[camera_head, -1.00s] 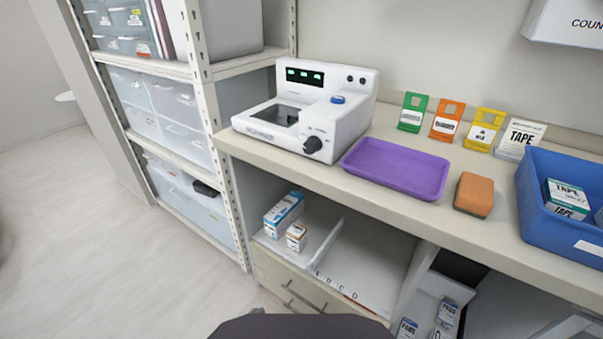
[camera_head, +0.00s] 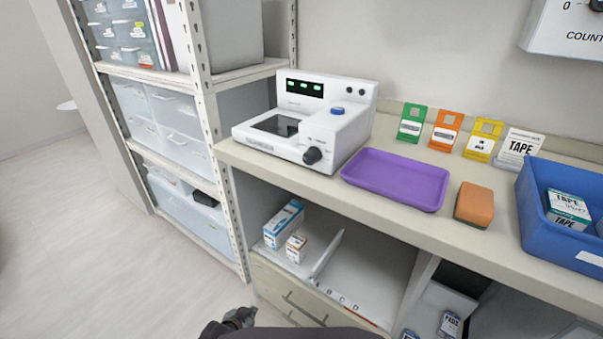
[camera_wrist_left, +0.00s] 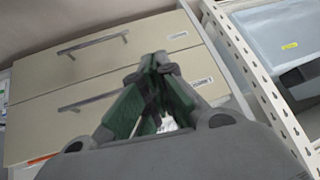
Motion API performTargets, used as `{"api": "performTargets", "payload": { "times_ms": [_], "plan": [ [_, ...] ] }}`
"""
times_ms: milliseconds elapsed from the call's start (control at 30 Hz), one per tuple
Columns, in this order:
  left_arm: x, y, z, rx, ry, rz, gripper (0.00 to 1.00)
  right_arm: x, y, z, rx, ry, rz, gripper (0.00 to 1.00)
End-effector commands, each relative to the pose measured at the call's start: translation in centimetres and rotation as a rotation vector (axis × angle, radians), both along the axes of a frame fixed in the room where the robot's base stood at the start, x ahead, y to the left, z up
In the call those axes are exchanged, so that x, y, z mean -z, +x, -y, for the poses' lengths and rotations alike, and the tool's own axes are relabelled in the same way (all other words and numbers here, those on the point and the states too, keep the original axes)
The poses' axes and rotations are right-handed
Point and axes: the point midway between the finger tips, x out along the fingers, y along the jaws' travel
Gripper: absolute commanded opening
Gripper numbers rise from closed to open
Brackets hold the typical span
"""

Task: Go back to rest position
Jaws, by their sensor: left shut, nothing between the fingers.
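My left gripper (camera_head: 238,318) shows only partly at the bottom edge of the head view, low in front of the drawers. In the left wrist view the left gripper (camera_wrist_left: 158,62) has its green-padded fingers brought together at the tips, with nothing between them. It points toward the cream drawer fronts (camera_wrist_left: 110,75) and appears clear of them. My right gripper is in neither view.
The counter (camera_head: 330,190) carries a white device (camera_head: 345,125), a purple tray (camera_head: 395,180), an orange sponge (camera_head: 474,204) and a blue bin (camera_head: 530,215). A shelving rack (camera_head: 205,110) stands to the left. The floor (camera_head: 80,255) at left looks clear.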

Motion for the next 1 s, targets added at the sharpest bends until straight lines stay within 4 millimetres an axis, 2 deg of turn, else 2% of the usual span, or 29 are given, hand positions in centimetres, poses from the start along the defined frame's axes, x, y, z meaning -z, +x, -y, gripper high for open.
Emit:
{"api": "performTargets", "payload": {
  "times_ms": [300,500,600,733,1000],
  "plan": [
    [-6.2,-3.6,2.2,-0.079,-0.150,-0.125,0.00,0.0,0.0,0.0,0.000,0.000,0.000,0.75],
    [-10.3,-5.5,3.4,-0.090,-0.236,-0.117,0.00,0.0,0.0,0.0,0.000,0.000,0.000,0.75],
    [-11.7,-6.6,3.5,-0.101,-0.264,-0.109,0.00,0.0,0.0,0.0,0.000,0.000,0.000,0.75],
    [-12.0,-8.1,3.4,-0.118,-0.281,-0.120,0.00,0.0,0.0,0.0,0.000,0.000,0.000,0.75],
    [-9.7,-11.6,3.2,-0.146,-0.287,-0.191,0.00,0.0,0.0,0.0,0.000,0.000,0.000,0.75]
  ]
}}
